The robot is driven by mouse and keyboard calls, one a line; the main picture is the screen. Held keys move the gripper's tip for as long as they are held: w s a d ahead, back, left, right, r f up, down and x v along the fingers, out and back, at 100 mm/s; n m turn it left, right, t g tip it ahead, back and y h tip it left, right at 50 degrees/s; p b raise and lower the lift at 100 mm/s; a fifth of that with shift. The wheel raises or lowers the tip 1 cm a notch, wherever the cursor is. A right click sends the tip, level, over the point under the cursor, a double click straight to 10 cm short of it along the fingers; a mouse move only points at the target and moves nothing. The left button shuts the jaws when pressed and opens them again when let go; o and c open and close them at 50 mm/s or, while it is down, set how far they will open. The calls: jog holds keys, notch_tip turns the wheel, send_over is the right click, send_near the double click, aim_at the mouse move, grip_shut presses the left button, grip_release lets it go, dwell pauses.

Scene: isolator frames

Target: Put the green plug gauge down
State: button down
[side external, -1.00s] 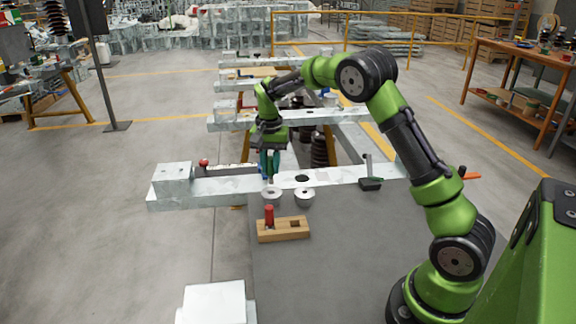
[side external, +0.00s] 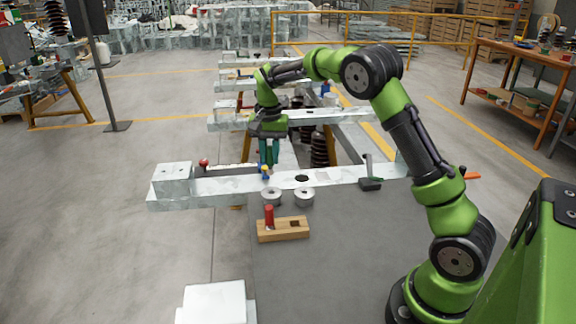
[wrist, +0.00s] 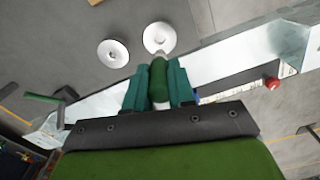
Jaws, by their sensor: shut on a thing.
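My gripper (side external: 268,160) is above the near pale metal beam (side external: 225,187) in the side view. In the wrist view, its two teal fingers (wrist: 159,82) are shut on the green plug gauge (wrist: 159,80), a short green cylinder with a pale silver end. In the side view the gauge is hard to tell from the fingers. A small blue and yellow piece (side external: 265,171) shows just below the fingertips; I cannot tell what it belongs to. A wooden block (side external: 296,234) on the grey table holds a red plug (side external: 269,214) upright and has an open square hole on its right.
Two silver rings (side external: 304,197) lie between block and beam. A dark tool (side external: 370,184) with an upright handle is at the beam's right. A red-knobbed part (side external: 203,162) is near its left end. The grey table (side external: 340,265) is clear in front and right of the block.

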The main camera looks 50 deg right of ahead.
jog(key=s+a+r+n, duration=0.1)
jog(key=s+a+r, duration=0.3)
jog(key=s, duration=0.6)
jog(key=s+a+f+n, duration=0.2)
jog(key=s+f, duration=0.2)
jog(key=s, duration=0.5)
jog(key=s+a+f+n, duration=0.2)
jog(key=s+f+n, duration=0.15)
jog(key=s, duration=0.55)
jog(key=shift+m, duration=0.25)
jog(key=w+f, duration=0.1)
jog(key=w, duration=0.4)
jog(key=w+d+f, duration=0.1)
jog(key=w+f, duration=0.1)
jog(key=w, duration=0.3)
jog(key=w+d+f, duration=0.1)
jog(key=w+f, duration=0.1)
jog(key=w, duration=0.3)
jog(key=shift+w+d, duration=0.15)
jog(key=shift+w, duration=0.2)
jog(key=shift+f, duration=0.4)
